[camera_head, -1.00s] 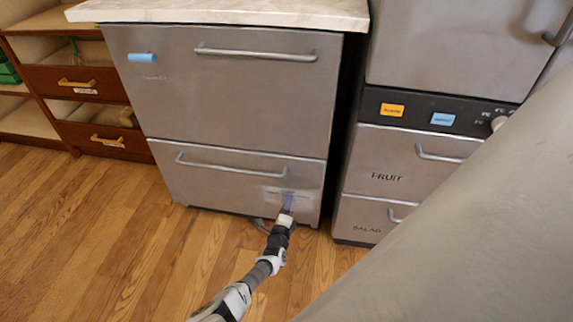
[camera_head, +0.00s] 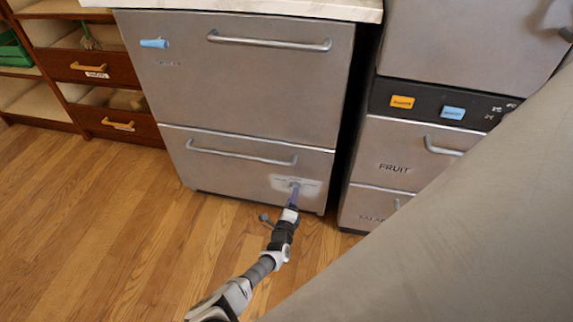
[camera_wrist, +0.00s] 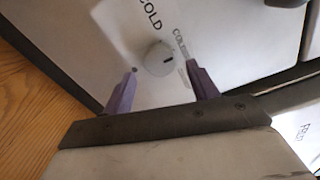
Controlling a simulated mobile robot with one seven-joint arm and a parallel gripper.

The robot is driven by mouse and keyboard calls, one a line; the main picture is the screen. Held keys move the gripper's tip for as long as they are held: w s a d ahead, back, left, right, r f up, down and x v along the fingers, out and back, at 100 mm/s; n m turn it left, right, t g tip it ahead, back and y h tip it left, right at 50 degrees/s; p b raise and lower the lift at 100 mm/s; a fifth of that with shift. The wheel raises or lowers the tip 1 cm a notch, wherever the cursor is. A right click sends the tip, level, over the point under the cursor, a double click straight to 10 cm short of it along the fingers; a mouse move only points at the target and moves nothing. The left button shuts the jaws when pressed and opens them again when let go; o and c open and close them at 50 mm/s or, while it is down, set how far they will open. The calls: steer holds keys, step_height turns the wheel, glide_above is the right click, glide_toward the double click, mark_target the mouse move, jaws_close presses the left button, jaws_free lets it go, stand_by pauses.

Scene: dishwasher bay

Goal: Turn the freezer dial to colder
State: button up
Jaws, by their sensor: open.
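The freezer dial is a round grey knob (camera_wrist: 159,59) with a dark pointer mark, on a pale plate low on the steel front. In the wrist view, "COLD" (camera_wrist: 150,15) and a smaller label (camera_wrist: 180,42) that seems to read "COLDER" are printed beside it. My gripper (camera_wrist: 162,67) is open, its purple fingers appearing on either side of the dial. I cannot tell whether they touch it. In the head view, my gripper (camera_head: 295,190) is at the plate (camera_head: 315,185) at the lower right of the bottom drawer; the dial is hardly visible there.
A bar handle (camera_head: 240,154) crosses the bottom drawer above the plate. To the right stand the FRUIT drawer (camera_head: 385,145) and a black panel with orange and blue tags. The wood floor (camera_head: 120,230) is clear.

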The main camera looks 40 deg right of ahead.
steer(key=p+v, duration=0.3)
steer(key=v, duration=0.7)
steer(key=shift+s+a+p, duration=0.15)
steer(key=shift+s+p, duration=0.05)
steer(key=shift+p, duration=0.2)
